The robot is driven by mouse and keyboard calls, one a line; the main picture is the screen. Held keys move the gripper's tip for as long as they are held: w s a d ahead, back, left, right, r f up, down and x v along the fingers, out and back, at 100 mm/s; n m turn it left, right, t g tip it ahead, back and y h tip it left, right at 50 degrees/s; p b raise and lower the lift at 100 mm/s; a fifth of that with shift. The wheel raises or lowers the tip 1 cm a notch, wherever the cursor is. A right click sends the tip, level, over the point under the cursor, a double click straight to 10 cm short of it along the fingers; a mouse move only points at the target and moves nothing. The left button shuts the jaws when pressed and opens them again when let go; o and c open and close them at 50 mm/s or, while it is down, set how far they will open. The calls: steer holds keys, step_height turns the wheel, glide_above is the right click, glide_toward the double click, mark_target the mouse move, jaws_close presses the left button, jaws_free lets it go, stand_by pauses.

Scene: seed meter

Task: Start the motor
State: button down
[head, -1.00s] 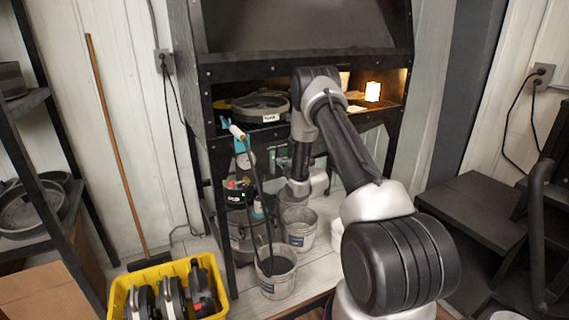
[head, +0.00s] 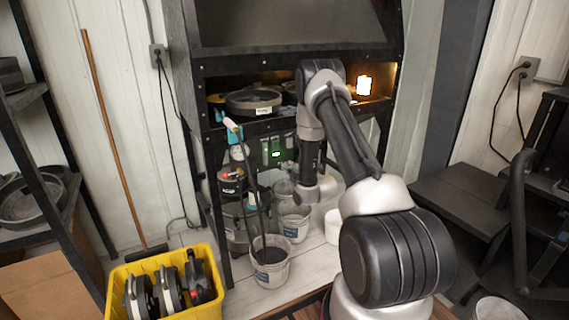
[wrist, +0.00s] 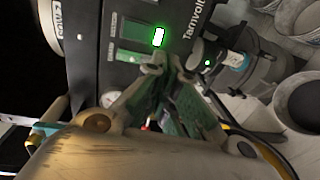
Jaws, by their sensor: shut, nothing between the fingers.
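A dark control panel lettered "Tanvolt" (wrist: 190,22) fills the top of the wrist view. It carries a brightly lit green rectangle (wrist: 158,37) beside dull green windows. In the head view, the green-lit panel (head: 276,153) is under the bench shelf. My gripper (wrist: 172,64) is shut and empty. Its green fingertips are close below the lit rectangle; I cannot tell whether they touch the panel. In the head view my arm's end is low beside the panel, and the fingers are not clearly seen. A dark cylindrical unit (wrist: 222,62) with a small green light is right of the fingertips.
Grey buckets (head: 271,262) stand on the floor below the panel. A leaning rod and a gauge (head: 240,152) are just left of it. A yellow crate (head: 118,292) of dark parts is at lower left. Dark steps (head: 465,205) are at the right.

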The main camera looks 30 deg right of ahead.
steer(key=shift+s+f, duration=0.15)
steer(key=shift+s, duration=1)
